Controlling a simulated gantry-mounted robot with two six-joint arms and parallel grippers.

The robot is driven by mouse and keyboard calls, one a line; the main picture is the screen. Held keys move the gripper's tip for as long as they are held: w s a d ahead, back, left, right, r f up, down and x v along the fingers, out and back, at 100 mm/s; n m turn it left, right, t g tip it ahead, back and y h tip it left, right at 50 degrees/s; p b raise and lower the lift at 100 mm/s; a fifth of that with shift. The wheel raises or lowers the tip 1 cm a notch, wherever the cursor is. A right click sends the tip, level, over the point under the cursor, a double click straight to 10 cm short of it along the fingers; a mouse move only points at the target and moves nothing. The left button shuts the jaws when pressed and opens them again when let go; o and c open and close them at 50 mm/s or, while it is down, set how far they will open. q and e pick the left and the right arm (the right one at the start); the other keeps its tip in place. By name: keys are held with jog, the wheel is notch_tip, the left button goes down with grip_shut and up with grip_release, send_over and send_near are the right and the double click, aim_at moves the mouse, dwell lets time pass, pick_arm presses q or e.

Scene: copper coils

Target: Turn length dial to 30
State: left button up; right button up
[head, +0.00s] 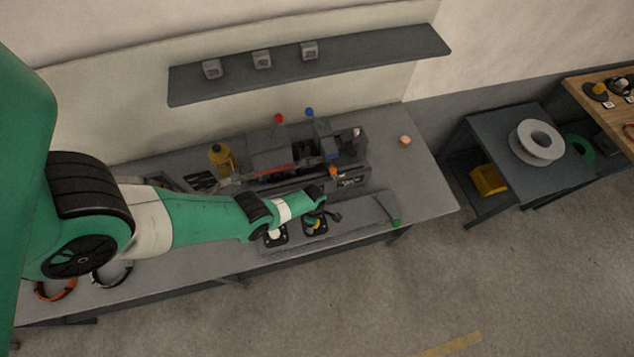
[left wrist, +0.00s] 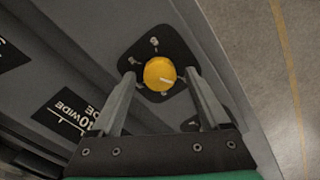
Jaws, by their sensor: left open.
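The length dial appears to be the yellow round knob (left wrist: 160,74) on a black plate (left wrist: 135,58) in the left wrist view. A pale pointer line runs across the knob toward the right. My left gripper (left wrist: 160,75) is open, with one finger on each side of the knob. I cannot tell whether the fingers touch it. In the head view my left gripper (head: 318,222) is over the dial plates at the bench's front edge, and the knob (head: 314,224) is partly hidden by it. Marks around the knob are too small to read. My right gripper does not show.
A second dial plate with a white knob (head: 274,233) sits just left. The grey machine (head: 270,155) stands behind. A lever with a green end (head: 395,222) lies to the right.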

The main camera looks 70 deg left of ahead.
pick_arm(q)
grip_shut()
dwell(0.4)
